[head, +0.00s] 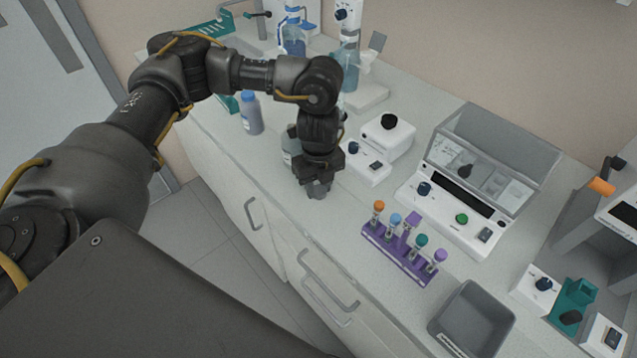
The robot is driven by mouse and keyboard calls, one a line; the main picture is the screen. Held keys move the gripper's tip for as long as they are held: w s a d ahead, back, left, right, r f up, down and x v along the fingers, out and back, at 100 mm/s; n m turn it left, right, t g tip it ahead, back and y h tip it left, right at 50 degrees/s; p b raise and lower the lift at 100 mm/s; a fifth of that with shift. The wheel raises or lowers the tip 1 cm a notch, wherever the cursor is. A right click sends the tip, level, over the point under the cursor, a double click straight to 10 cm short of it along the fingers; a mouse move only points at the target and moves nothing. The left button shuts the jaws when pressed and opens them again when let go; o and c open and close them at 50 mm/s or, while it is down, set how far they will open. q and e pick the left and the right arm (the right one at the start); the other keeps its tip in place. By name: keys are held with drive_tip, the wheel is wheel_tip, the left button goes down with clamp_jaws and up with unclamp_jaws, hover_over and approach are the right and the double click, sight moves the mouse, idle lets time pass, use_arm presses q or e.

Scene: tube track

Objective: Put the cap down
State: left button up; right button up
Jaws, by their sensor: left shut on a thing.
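My left gripper (318,178) points down over the bench, left of the tube rack. It is shut on a small grey piece, apparently the cap (319,191), low over the bench top. I cannot tell whether the cap touches the surface. A bottle (288,147) stands just behind the gripper, partly hidden by my arm, so its top is not clear. My right gripper is not in view.
A purple rack (399,256) with several capped tubes stands to the right, before a white instrument (452,218). A grey bin (472,322) is at the front right. A blue-capped bottle (251,114) stands at left. Bench between gripper and rack is clear.

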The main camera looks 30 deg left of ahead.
sight(319, 190)
use_arm(q)
drive_tip(key=shift+s+d+f+b, duration=0.1)
drive_tip(key=shift+s+f+b, duration=0.25)
drive_tip(key=shift+f, duration=0.25)
drive_tip(key=o, duration=0.9)
drive_tip(key=shift+o, duration=0.9)
drive_tip(key=shift+w+d+f, duration=0.1)
drive_tip(key=shift+f, duration=0.05)
drive_tip(key=shift+r, duration=0.2)
wheel_tip(319, 190, up, 13)
drive_tip(key=shift+w+r+b, duration=0.15)
drive_tip(key=shift+w+b, duration=0.05)
drive_tip(key=shift+b, duration=0.15)
